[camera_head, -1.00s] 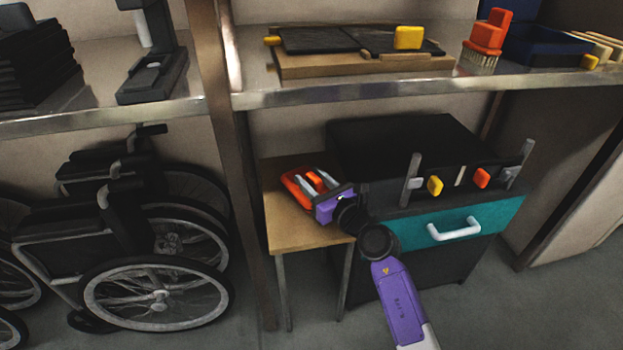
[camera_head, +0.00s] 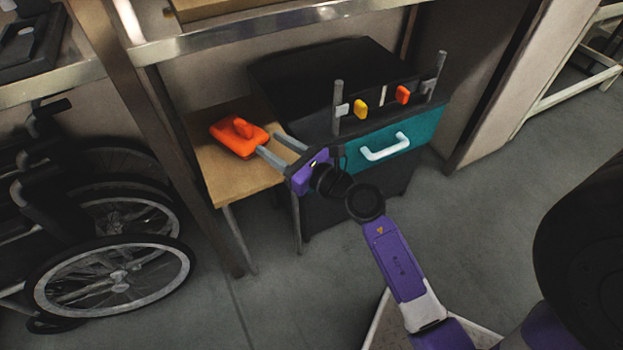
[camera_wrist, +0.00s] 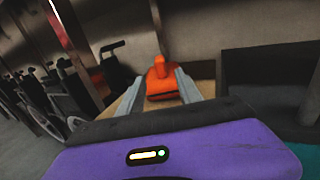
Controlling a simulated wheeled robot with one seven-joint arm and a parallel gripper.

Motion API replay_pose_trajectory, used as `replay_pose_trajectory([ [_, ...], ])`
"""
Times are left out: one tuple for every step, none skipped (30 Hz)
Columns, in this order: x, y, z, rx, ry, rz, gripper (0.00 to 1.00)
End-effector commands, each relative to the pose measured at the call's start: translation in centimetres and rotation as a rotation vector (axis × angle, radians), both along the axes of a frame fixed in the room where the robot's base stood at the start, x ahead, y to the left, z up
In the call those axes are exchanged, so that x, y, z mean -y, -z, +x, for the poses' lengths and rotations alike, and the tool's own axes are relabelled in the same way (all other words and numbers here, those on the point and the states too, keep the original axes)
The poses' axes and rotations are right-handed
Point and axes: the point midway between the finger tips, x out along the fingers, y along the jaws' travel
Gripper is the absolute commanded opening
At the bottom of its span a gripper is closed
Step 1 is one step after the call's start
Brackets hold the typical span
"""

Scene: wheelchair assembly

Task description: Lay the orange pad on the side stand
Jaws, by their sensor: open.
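The orange pad (camera_head: 239,138) lies on the wooden top of the side stand (camera_head: 214,177), with its raised knob facing up. My gripper (camera_head: 268,146) is open and empty, at the stand's right side. Its fingers point at the pad, with their tips close to the pad's right edge. In the wrist view the pad (camera_wrist: 161,82) stands beyond the two grey finger tips (camera_wrist: 168,84), and the stand's top shows around it. I cannot tell whether a fingertip still touches the pad.
A black cabinet (camera_head: 300,85) with a teal drawer (camera_head: 412,146) and white handle stands right of the stand. Wheelchairs (camera_head: 110,285) are at the left. A metal shelf edge (camera_head: 270,25) runs above the stand, and a post (camera_head: 165,140) rises beside it.

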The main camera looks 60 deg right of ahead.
Motion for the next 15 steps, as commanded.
replay_pose_trajectory([
  [-0.1, 0.0, 0.0, 0.001, -0.001, 0.003, 0.42],
  [-0.2, 0.0, -0.1, 0.003, -0.003, 0.011, 0.42],
  [-0.7, 0.1, -0.2, 0.01, -0.01, 0.033, 0.42],
  [-1.2, 0.2, -0.4, 0.018, -0.017, 0.061, 0.42],
  [-2.0, 0.3, -0.7, 0.03, -0.028, 0.101, 0.42],
  [-3.4, 0.3, -1.2, 0.049, -0.046, 0.172, 0.42],
  [-4.5, 0.4, -1.7, 0.067, -0.062, 0.239, 0.42],
  [-5.8, 0.5, -2.4, 0.086, -0.079, 0.32, 0.42],
  [-7.6, 0.4, -3.4, 0.114, -0.102, 0.442, 0.42],
  [-9.0, 0.4, -4.3, 0.133, -0.12, 0.544, 0.42],
  [-10.4, 0.3, -5.2, 0.152, -0.136, 0.652, 0.42],
  [-12.0, 0.2, -6.5, 0.174, -0.155, 0.8, 0.42],
  [-13.1, 0.1, -7.6, 0.189, -0.164, 0.912, 0.42],
  [-14.2, 0.0, -8.6, 0.201, -0.173, 1.022, 0.42],
  [-15.3, -0.2, -10.0, 0.215, -0.179, 1.172, 0.42],
])
